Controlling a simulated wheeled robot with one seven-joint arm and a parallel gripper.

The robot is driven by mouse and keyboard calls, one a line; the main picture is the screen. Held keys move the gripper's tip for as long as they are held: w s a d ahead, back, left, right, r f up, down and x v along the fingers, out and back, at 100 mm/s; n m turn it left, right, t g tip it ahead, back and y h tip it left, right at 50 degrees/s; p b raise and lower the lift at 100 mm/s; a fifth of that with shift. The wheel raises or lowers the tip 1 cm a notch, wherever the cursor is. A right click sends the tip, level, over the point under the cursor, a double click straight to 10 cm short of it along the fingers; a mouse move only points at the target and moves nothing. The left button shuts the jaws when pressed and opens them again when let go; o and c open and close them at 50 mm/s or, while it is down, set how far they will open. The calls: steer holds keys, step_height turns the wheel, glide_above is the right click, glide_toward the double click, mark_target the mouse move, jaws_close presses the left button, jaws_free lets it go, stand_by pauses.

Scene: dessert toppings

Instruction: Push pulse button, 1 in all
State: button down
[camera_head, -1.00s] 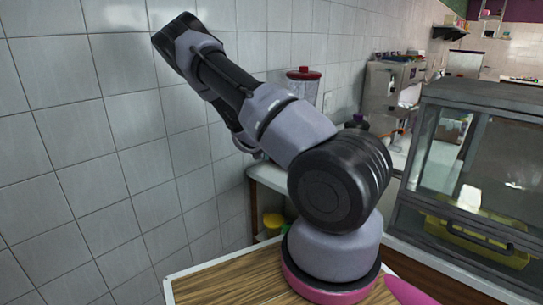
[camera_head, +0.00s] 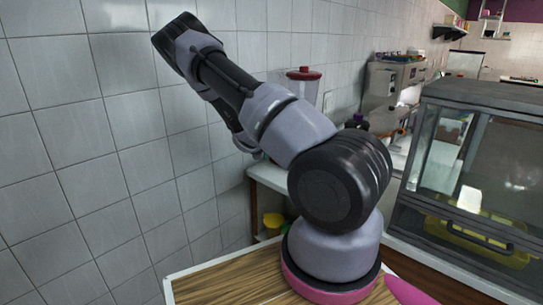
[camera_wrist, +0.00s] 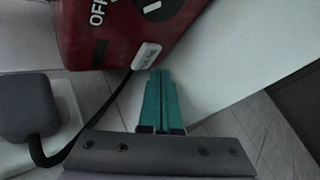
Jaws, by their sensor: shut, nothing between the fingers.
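A red appliance base (camera_wrist: 115,28) fills the top left of the wrist view, with the letters "OFF" and a dark dial mark on it. A small pale button (camera_wrist: 147,56) with unreadable lettering sits near its lower right edge. My gripper (camera_wrist: 160,72) has its teal fingers shut together and empty. Their tips are right beside the button in the picture; I cannot tell whether they touch it. In the head view a blender jar with a red lid (camera_head: 303,73) shows behind my arm, its base hidden. My gripper is hidden there too.
A dark cable (camera_wrist: 100,112) runs from the red base past my fingers' left side. A grey block (camera_wrist: 27,106) stands at the left. In the head view a tiled wall (camera_head: 110,150) is at the left and a glass display case (camera_head: 480,180) at the right.

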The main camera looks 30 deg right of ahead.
steer(key=shift+d, duration=0.1)
steer(key=shift+w+d, duration=0.15)
steer(key=shift+d, duration=0.15)
steer(key=shift+w+d, duration=0.15)
steer(key=shift+d, duration=0.3)
stand_by(0.6)
steer(key=shift+a, duration=0.1)
steer(key=shift+s+a, duration=0.3)
steer(key=shift+a, duration=0.4)
steer(key=shift+a, duration=0.1)
steer(key=shift+s+a, duration=0.3)
steer(key=shift+a, duration=0.45)
steer(key=shift+s+a, duration=0.3)
steer(key=shift+a, duration=0.45)
steer(key=shift+s+a, duration=0.3)
steer(key=shift+a, duration=0.45)
